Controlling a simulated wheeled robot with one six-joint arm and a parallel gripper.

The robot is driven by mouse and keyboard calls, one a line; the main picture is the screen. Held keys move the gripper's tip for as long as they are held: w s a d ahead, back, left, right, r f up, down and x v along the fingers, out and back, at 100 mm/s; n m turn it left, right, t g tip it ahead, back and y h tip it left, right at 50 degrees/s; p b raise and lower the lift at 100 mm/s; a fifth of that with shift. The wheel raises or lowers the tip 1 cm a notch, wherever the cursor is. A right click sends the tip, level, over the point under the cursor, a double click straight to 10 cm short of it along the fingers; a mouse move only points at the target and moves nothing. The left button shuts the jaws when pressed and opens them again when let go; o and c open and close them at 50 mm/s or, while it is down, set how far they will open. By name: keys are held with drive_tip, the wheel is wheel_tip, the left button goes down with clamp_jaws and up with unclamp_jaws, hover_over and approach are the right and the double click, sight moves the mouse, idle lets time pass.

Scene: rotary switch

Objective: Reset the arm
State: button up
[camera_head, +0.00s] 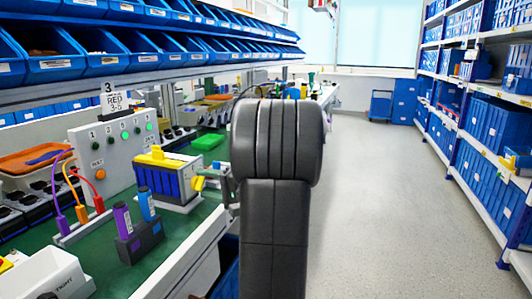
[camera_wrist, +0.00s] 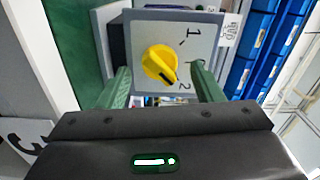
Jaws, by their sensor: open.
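The rotary switch's yellow knob (camera_wrist: 158,64) sits on a light grey panel (camera_wrist: 202,30) marked 1 and 2 in the wrist view. A dark mark on the knob lies on its lower side, toward the 2. My gripper (camera_wrist: 160,70) has its two green fingers spread apart, one to each side of the knob in the picture. The jaws are open and hold nothing; I cannot tell how far their tips are from the panel. In the head view, a yellow knob (camera_head: 198,183) shows on the side of a box on the bench, and my dark arm hides most of the gripper.
The green bench (camera_head: 180,235) carries a grey panel with lit buttons (camera_head: 115,150), coloured cables, and a dark holder with purple and blue cylinders (camera_head: 139,240). Blue bins (camera_head: 50,60) hang above. A clear aisle floor (camera_head: 385,200) runs on the right beside shelves.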

drive_tip(key=n+b, duration=0.2)
drive_tip(key=n, duration=0.2)
drive_tip(key=shift+r+n+b, duration=0.1)
drive_tip(key=shift+n+b, duration=0.75)
drive_tip(key=shift+n, duration=0.75)
